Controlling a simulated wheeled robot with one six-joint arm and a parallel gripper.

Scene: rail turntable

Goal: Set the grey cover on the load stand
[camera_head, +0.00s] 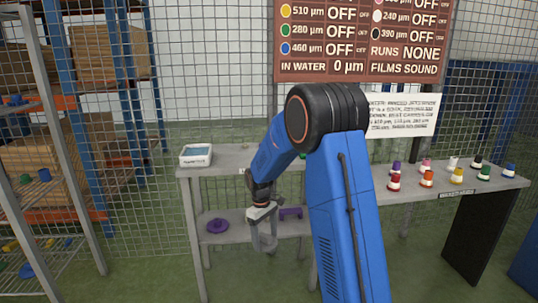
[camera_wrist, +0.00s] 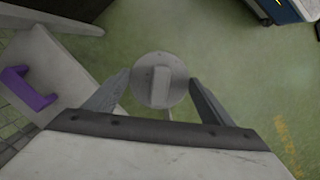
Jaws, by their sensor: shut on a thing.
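The grey cover (camera_wrist: 148,96), a round disc with a raised bar across it, shows in the wrist view between the fingertips of my gripper (camera_wrist: 160,84). My gripper is shut on it. Green floor shows beyond the cover. In the head view my gripper (camera_head: 264,238) hangs in front of the bench, near the lower shelf; the cover cannot be made out there. I cannot pick out the load stand for certain in either view.
The bracket also shows in the wrist view (camera_wrist: 30,92). A white device (camera_head: 196,156) and several small coloured-cap pots (camera_head: 427,179) stand on the bench top.

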